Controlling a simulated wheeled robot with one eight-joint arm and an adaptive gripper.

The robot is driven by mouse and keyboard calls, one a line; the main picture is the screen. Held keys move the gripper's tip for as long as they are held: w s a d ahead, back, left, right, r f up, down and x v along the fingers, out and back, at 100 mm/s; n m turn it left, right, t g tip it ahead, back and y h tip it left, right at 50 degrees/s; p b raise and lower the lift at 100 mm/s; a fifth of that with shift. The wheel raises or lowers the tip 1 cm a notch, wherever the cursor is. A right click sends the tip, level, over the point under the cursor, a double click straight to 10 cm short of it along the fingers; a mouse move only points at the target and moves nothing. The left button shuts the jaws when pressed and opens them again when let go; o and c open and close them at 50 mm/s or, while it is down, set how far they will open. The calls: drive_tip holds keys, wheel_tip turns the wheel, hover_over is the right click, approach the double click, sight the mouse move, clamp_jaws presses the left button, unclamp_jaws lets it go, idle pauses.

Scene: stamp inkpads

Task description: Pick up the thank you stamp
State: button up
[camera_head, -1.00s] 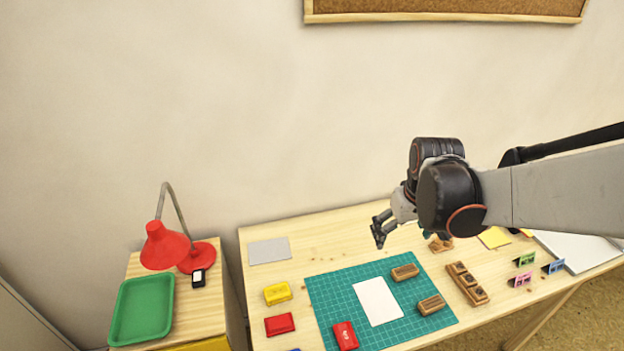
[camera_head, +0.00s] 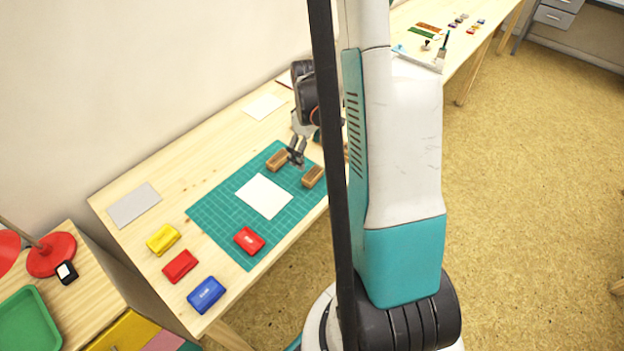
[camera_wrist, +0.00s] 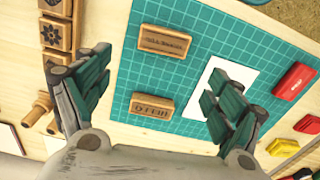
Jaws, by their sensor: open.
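Two wooden block stamps lie on the green cutting mat (camera_head: 222,212). One stamp (camera_head: 277,160) is nearer the wall, and the other stamp (camera_head: 313,177) is nearer the table's front edge. In the wrist view, the wall-side stamp (camera_wrist: 152,106) shows between my fingers, and the front stamp (camera_wrist: 164,41) lies beyond it. Both have dark lettering on top, too small to read surely, so I cannot tell which is the thank you stamp. My gripper (camera_head: 297,151) is open and empty above the mat, close to the wall-side stamp. Its spread fingers (camera_wrist: 160,92) also show in the wrist view.
A white card (camera_head: 264,196) and a red inkpad (camera_head: 249,241) lie on the mat. Yellow (camera_head: 163,239), red (camera_head: 180,266) and blue (camera_head: 206,294) pads sit to the left. A wooden holder with small stamps (camera_wrist: 54,33) stands beside the mat. My arm hides part of the table.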

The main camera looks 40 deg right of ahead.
sight(309, 172)
wheel_tip(309, 172, down, 9)
drive_tip(key=b, duration=0.3)
drive_tip(key=shift+s+a+b, duration=0.1)
drive_tip(key=shift+b, duration=0.25)
drive_tip(key=shift+r, duration=0.15)
drive_tip(key=c, duration=1.1)
